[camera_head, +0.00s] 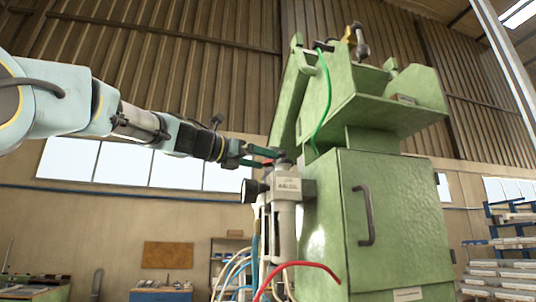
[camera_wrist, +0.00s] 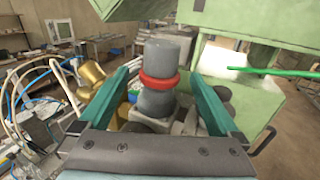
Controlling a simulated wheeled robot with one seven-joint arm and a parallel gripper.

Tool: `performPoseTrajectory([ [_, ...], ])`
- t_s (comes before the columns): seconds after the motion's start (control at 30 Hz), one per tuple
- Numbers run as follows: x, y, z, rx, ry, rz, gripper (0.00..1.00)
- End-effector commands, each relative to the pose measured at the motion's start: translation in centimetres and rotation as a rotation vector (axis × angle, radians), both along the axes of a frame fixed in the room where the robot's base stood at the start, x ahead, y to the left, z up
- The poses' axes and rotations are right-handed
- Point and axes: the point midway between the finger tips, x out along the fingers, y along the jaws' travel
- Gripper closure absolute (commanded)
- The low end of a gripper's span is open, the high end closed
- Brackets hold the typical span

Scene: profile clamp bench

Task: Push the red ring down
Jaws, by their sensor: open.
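The red ring (camera_wrist: 159,82) sits around a grey upright cylinder (camera_wrist: 168,52) in the wrist view, with grey showing above and below it. In the head view only a small bit of the red ring (camera_head: 267,164) shows beside my gripper (camera_head: 252,157). In the wrist view the two green fingers of my gripper (camera_wrist: 158,92) are open, one on each side of the cylinder and ring.
A green machine cabinet (camera_head: 390,220) with a dark handle stands right of the cylinder. A labelled grey block (camera_head: 288,188) sits below my gripper. A red hose (camera_head: 305,265) and several pale hoses hang below.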

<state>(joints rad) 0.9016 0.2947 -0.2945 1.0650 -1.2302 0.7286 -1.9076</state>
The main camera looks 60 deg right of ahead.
Motion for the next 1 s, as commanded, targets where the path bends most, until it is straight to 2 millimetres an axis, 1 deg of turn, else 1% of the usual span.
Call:
performPoseTrajectory([
  [0.03, -0.20, -0.56, 0.24, 0.000, 0.001, -0.001, 0.02],
  [0.13, -0.36, -1.22, 0.08, 0.001, 0.001, 0.000, 0.02],
  [0.47, -0.42, -1.48, -0.06, 0.000, -0.001, 0.001, 0.02],
  [1.0, -0.41, -1.46, -0.05, 0.000, -0.001, 0.002, 0.63],
])
